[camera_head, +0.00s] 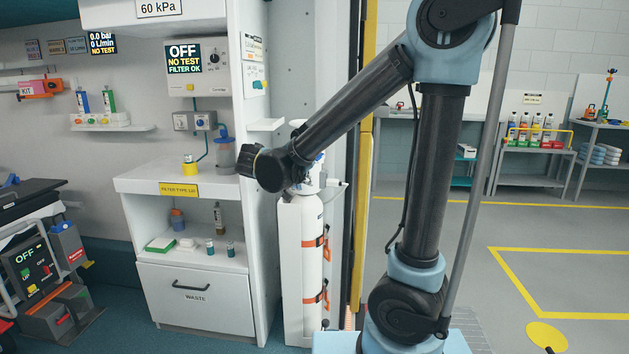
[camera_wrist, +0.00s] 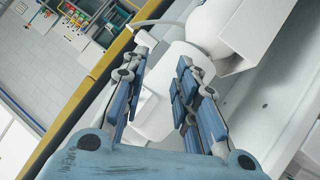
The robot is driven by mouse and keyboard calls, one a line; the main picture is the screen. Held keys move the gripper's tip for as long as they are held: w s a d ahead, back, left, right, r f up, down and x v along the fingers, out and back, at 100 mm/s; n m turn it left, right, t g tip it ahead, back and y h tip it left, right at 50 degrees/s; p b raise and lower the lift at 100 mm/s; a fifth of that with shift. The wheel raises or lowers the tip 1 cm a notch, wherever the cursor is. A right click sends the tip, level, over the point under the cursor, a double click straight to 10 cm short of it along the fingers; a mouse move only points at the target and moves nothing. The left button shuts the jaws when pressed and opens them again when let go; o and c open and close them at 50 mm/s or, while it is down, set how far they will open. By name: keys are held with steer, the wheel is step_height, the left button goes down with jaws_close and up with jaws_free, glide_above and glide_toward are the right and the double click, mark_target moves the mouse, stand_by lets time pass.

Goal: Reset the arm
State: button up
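My arm reaches from the right of the head view down and left to its dark wrist (camera_head: 268,168), beside the white gas cylinder (camera_head: 301,262). My gripper cannot be clearly made out in the head view. In the wrist view, my gripper (camera_wrist: 163,62) is open, its two blue-padded fingers apart. A white rounded body (camera_wrist: 172,75) shows beyond and between the fingers. Nothing is visibly clamped; I cannot tell whether a finger touches that body.
A tall white cabinet side panel (camera_head: 248,60) stands just left of the cylinder. The waste cabinet (camera_head: 190,300) and filter shelf are farther left. A yellow-edged door frame (camera_head: 366,160) is close behind my arm. Open floor (camera_head: 450,225) lies to the right, with shelves (camera_head: 535,165) beyond.

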steer(key=s+d+f+g, duration=0.2)
steer(key=s+d, duration=0.1)
steer(key=d, duration=0.4)
steer(key=s+d+f+g+y, duration=0.1)
steer(key=s+d+f+g, duration=0.15)
steer(key=d, duration=0.35)
steer(key=s+d+f+g, duration=0.1)
steer(key=s+d+f, duration=0.15)
steer(key=d, duration=0.45)
steer(key=s+d+f+g+y, duration=0.1)
steer(key=s+f, duration=0.3)
steer(key=s, duration=0.4)
steer(key=s+d+f+g+y, duration=0.1)
steer(key=s+d+f+y, duration=0.2)
steer(key=s, duration=0.6)
steer(key=shift+f+g+y, duration=0.35)
steer(key=shift+f+y, duration=0.25)
steer(key=shift+f, duration=0.25)
steer(key=shift+w, duration=0.1)
